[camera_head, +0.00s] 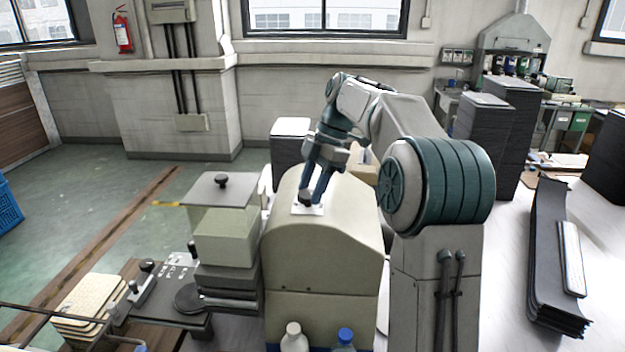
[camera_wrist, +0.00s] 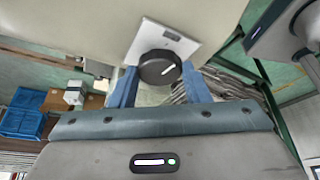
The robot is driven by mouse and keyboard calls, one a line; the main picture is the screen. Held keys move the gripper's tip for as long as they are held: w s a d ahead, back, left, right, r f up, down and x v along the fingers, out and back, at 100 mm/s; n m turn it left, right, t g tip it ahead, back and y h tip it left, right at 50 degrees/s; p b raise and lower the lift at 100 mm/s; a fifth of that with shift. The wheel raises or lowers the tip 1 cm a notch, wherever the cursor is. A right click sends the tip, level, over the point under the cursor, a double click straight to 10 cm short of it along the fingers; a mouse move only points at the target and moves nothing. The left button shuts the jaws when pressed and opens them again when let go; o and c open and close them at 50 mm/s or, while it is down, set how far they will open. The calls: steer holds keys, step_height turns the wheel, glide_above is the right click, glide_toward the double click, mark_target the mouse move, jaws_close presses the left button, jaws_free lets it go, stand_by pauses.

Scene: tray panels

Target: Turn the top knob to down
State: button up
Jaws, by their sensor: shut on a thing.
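The top knob is a round black knob (camera_wrist: 160,68) with a white pointer line, on a pale square plate (camera_wrist: 183,41). In the head view the knob (camera_head: 306,196) sits on its white plate (camera_head: 308,210) on the sloping upper front of a cream rounded housing (camera_head: 325,250). My gripper (camera_head: 313,196) reaches down to it from above. In the wrist view its two blue fingers (camera_wrist: 158,82) stand on either side of the knob and are shut on it. The white line slants toward the upper right in the wrist view. The plate's markings are too small to read.
A grey-green box unit with a black-knobbed lid (camera_head: 222,181) stands close left of the housing. Two bottles, one white-capped (camera_head: 293,330) and one blue-capped (camera_head: 345,336), stand at its foot. Dark stacked panels (camera_head: 480,130) are behind at right. Open floor lies at left.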

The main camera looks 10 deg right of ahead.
steer(key=shift+w+n+g+p, duration=0.1)
steer(key=shift+n+g+p, duration=0.4)
steer(key=shift+n, duration=0.6)
steer(key=shift+h, duration=0.3)
steer(key=o, duration=1)
steer(key=shift+c, duration=0.2)
